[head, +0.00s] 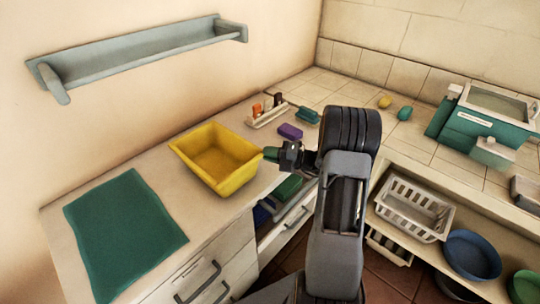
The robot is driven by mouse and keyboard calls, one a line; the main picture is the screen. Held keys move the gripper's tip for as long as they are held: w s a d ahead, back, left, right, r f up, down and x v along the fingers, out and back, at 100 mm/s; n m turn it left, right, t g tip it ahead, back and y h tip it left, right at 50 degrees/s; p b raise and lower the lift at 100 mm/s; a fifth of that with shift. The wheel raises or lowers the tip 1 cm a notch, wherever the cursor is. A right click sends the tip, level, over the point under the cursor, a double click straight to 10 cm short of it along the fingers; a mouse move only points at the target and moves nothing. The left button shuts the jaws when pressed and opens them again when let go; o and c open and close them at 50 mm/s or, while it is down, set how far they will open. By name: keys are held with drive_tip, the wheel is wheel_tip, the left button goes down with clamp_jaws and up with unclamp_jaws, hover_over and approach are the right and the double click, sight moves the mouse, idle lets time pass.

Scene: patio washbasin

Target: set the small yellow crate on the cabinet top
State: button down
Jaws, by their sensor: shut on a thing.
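The small yellow crate (238,183) is in the head view, over the pale cabinet top (190,213) near its front edge. It is empty and close to upright. My gripper (271,154) is at the crate's right rim and is shut on it. My arm hides part of the counter behind it. I cannot tell whether the crate's bottom touches the cabinet top or hangs just above it.
A green mat (123,236) covers the left of the cabinet top. A purple block (290,131), a small rack (268,115) and a teal item (307,116) stand behind the crate. A grey shelf (140,60) hangs above.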

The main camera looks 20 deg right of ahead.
drive_tip(key=shift+f, duration=0.25)
drive_tip(key=c, duration=1.2)
unclamp_jaws()
drive_tip(key=shift+o, duration=0.2)
